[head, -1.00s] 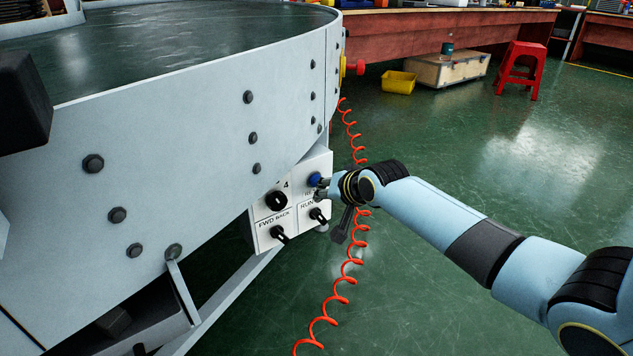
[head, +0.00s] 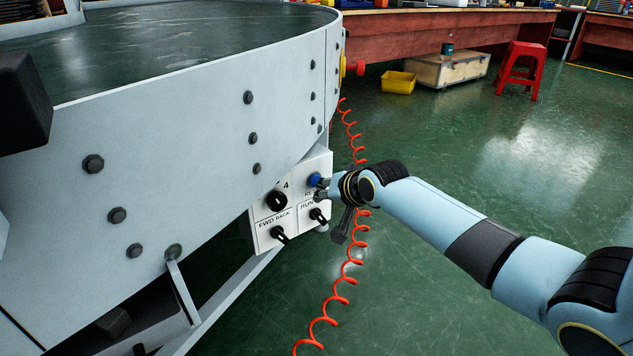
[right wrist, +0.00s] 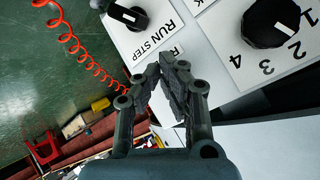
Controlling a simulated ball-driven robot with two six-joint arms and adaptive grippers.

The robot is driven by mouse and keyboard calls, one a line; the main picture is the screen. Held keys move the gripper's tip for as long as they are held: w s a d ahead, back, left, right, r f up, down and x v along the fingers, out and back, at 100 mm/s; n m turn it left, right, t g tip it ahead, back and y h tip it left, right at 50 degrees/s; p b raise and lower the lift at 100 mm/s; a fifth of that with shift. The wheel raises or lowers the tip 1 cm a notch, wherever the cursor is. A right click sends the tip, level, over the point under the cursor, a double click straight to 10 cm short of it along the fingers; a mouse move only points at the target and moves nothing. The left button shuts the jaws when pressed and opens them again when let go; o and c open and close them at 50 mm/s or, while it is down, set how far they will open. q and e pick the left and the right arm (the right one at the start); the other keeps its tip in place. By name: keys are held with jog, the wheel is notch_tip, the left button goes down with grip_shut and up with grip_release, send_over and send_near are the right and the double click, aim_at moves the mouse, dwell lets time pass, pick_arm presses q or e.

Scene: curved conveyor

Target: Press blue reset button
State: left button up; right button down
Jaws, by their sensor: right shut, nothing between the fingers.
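The blue reset button (head: 314,179) is at the upper right of the white control panel (head: 263,238), under the curved conveyor's side wall. My right gripper (head: 321,186) is at the panel, right beside the button in the head view; I cannot tell whether it touches it. In the right wrist view the right gripper (right wrist: 170,66) is shut and empty, its tips together over the panel (right wrist: 217,45). The button is hidden there, behind the fingers. My left gripper is not in view.
The panel also carries a black numbered knob (head: 276,200), a FWD/BACK switch (head: 280,235) and a RUN/STEP switch (head: 318,215). A red coiled cable (head: 351,268) hangs just right of the panel.

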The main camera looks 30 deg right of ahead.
jog(key=shift+w, duration=0.15)
jog(key=shift+w, duration=0.3)
jog(key=shift+w, duration=0.4)
dwell(0.7)
jog(key=shift+s+p, duration=0.75)
jog(key=shift+s, duration=0.1)
